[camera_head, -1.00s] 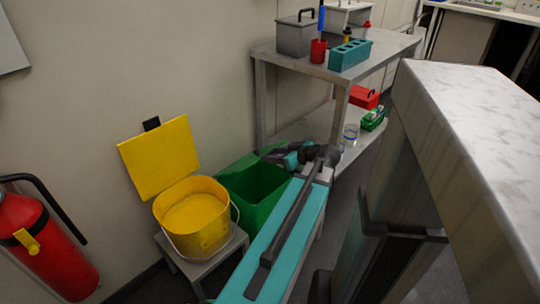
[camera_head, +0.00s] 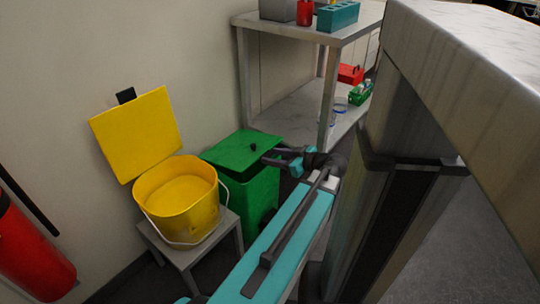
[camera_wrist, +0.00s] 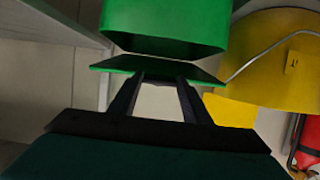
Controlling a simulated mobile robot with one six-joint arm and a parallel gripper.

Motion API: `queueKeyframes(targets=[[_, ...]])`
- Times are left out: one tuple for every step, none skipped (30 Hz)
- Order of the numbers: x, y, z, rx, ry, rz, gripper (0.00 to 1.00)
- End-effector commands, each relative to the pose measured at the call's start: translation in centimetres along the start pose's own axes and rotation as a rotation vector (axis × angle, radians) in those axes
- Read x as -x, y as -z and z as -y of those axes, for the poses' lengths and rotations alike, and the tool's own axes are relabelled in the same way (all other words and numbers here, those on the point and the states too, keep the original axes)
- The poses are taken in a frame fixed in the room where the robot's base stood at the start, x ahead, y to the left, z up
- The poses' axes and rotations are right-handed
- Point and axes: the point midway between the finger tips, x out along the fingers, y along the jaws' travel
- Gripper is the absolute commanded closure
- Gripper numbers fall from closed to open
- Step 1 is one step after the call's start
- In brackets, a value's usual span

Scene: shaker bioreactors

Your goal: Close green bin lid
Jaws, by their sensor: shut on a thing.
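The green bin (camera_head: 262,194) stands on the floor beside the yellow bucket's stand. My gripper (camera_head: 270,156) is at the lid's right edge. In the wrist view its two fingers (camera_wrist: 160,80) meet the lid's edge and are shut on it. The exact contact is partly hidden.
A yellow bucket (camera_head: 178,212) with its lid raised sits on a small grey stand (camera_head: 226,232) left of the bin. A red extinguisher (camera_head: 35,255) is at far left. A shelved table (camera_head: 240,80) stands behind, and a marble-topped counter (camera_head: 470,60) fills the right.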

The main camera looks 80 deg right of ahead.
Motion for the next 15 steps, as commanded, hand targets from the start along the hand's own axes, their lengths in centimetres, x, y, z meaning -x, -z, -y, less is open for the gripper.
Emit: queueKeyframes(targets=[[-0.3, -1.4, 0.3, -0.001, 0.01, 0.005, 0.97], [-0.3, -1.8, 0.3, -0.001, 0.011, 0.005, 0.97], [-0.4, -2.4, 0.3, -0.001, 0.011, 0.005, 0.97], [-0.4, -2.8, 0.3, -0.001, 0.011, 0.005, 0.97], [-0.5, -3.1, 0.3, -0.001, 0.011, 0.005, 0.96], [-0.6, -3.7, 0.3, -0.001, 0.01, 0.005, 0.97], [-0.7, -4.1, 0.3, -0.001, 0.01, 0.005, 0.97], [-0.7, -4.5, 0.3, 0.0, 0.01, 0.005, 0.97], [-0.8, -5.0, 0.3, 0.0, 0.01, 0.005, 0.97], [-0.9, -5.3, 0.3, 0.0, 0.01, 0.005, 0.97], [-1.0, -5.7, 0.3, 0.0, 0.01, 0.005, 0.97], [-1.1, -6.1, 0.3, 0.0, 0.01, 0.005, 0.97], [-1.2, -6.4, 0.3, 0.0, 0.01, 0.005, 0.97], [-1.3, -6.7, 0.3, 0.0, 0.01, 0.005, 0.97], [-1.4, -7.1, 0.3, -0.001, 0.01, 0.005, 0.97]])
